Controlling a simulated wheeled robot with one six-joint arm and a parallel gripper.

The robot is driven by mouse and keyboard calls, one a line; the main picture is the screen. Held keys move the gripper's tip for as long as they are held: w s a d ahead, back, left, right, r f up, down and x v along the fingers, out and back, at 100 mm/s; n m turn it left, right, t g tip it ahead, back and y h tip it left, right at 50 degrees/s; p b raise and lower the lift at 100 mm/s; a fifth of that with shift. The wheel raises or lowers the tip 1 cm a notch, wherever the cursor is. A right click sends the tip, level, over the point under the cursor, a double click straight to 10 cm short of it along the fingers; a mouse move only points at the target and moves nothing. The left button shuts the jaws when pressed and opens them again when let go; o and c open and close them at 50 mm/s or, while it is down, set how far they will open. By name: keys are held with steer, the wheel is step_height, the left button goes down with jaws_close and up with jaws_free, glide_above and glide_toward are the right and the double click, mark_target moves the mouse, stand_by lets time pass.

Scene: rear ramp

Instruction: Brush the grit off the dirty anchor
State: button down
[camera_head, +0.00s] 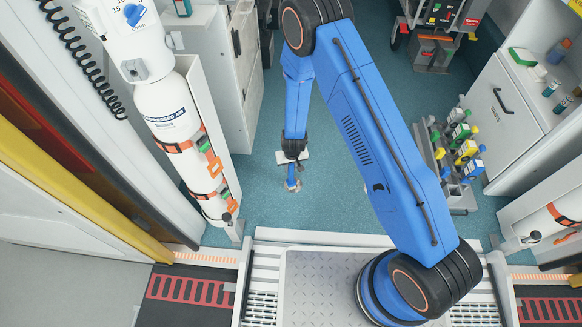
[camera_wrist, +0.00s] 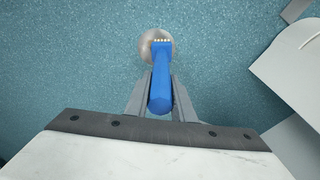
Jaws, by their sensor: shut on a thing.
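My gripper (camera_wrist: 160,88) is shut on the blue handle of a brush (camera_wrist: 161,70). In the head view my gripper (camera_head: 291,160) points down above the teal floor, with the blue brush (camera_head: 292,175) below it. The anchor (camera_wrist: 146,47) is a round, dull metallic disc on the floor. The brush head, with a row of pale bristle tufts, overlaps it in the wrist view. The anchor (camera_head: 295,189) is small in the head view, and the grit cannot be made out. I cannot tell whether the bristles touch it.
A white gas cylinder (camera_head: 168,112) with orange straps stands at the left. The metal ramp (camera_head: 315,285) lies in front. The floor around the anchor is clear.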

steer(key=shift+a+f, duration=0.2)
steer(key=shift+r, duration=0.2)
stand_by(1.9)
